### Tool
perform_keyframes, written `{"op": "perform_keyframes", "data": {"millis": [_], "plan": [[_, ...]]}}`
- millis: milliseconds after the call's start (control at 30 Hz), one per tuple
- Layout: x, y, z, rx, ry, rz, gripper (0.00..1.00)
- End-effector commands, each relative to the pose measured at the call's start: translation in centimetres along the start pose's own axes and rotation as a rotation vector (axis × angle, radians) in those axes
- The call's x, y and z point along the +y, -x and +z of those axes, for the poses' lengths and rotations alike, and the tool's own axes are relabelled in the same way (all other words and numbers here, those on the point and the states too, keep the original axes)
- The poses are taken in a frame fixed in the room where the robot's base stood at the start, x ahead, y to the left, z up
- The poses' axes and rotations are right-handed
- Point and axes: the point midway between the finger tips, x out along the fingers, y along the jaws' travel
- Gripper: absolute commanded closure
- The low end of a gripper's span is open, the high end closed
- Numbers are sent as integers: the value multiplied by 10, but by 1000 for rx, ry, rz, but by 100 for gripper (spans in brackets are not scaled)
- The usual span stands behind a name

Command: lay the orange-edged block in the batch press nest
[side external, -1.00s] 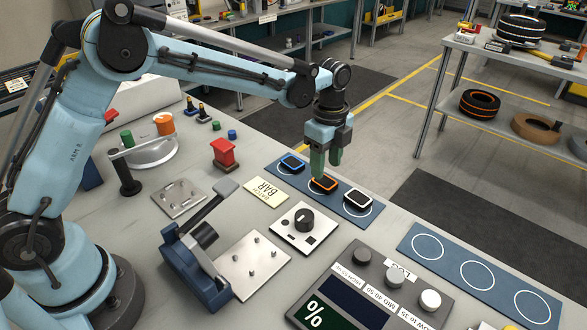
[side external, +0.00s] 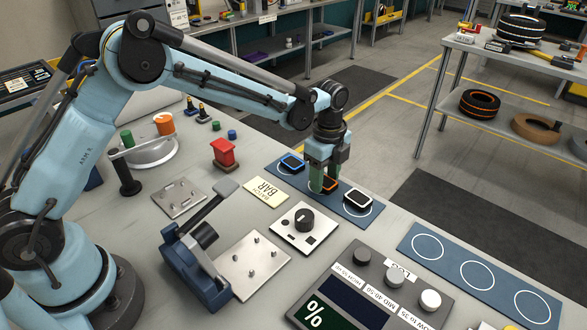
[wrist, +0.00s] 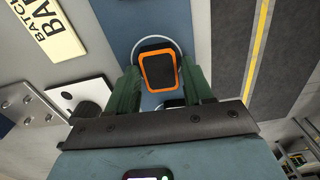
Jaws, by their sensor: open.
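The orange-edged block (side external: 331,185), black on top, lies on the middle circle of the blue three-circle mat (side external: 295,189). It also shows in the wrist view (wrist: 158,68). My gripper (side external: 323,188) is lowered over it, with one green finger on each side. In the wrist view my gripper (wrist: 160,80) is open, and I cannot tell whether the fingers touch the block. A blue lever press (side external: 190,270) stands beside a pinned metal plate (side external: 240,275); a smaller pinned plate (side external: 179,197) lies farther back. I cannot tell which is the batch press nest.
A blue-edged block (side external: 292,162) and a white-edged block (side external: 357,199) flank the orange-edged one closely. A knob box (side external: 304,229) and a batch bar card (side external: 265,191) lie between mat and press. Another blue mat (side external: 438,256) at right has empty circles.

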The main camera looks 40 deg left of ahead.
Motion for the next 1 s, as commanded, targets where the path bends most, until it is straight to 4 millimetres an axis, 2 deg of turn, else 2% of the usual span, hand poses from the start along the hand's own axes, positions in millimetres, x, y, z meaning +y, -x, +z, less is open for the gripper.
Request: {"op": "perform_keyframes", "data": {"millis": [33, 200, 300, 467, 1000], "plan": [[0, 0, 0, 0, 0, 0, 50], [0, 0, 0, 0, 0, 0, 76], [0, 0, 0, 0, 0, 0, 89], [0, 5, 0, 0, 0, 0, 89], [0, 44, 0, 0, 0, 0, 89]]}}
